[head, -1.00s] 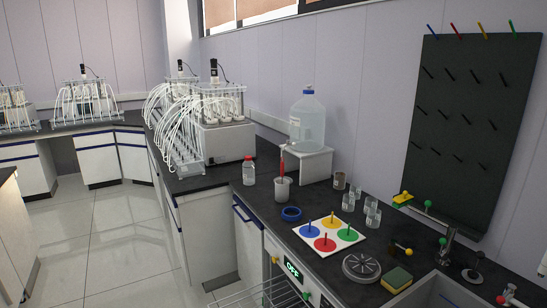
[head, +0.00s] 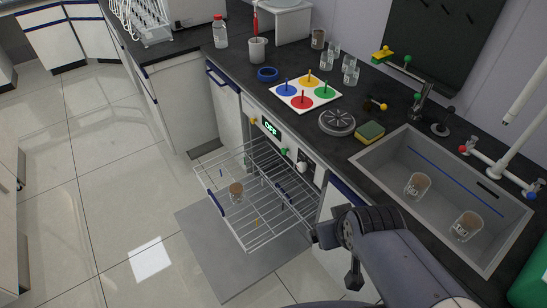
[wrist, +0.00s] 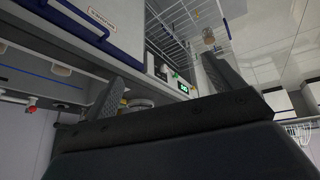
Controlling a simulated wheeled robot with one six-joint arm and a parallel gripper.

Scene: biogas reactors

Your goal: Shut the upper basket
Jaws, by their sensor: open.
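The upper basket (head: 222,222), a white wire rack with a blue handle strip on its front edge, is pulled out of the dishwasher under the counter. Whether a second rack lies beneath is hard to tell through the wires. My gripper (head: 333,258) is open and empty, to the right of the basket and apart from it.
The dishwasher door (head: 225,262) lies open low over the floor. Its panel display (head: 270,128) reads OFF. The sink (head: 440,170) with two glasses is at the right. A sponge (head: 370,130) and a coloured peg board (head: 306,93) sit on the counter. Floor at left is clear.

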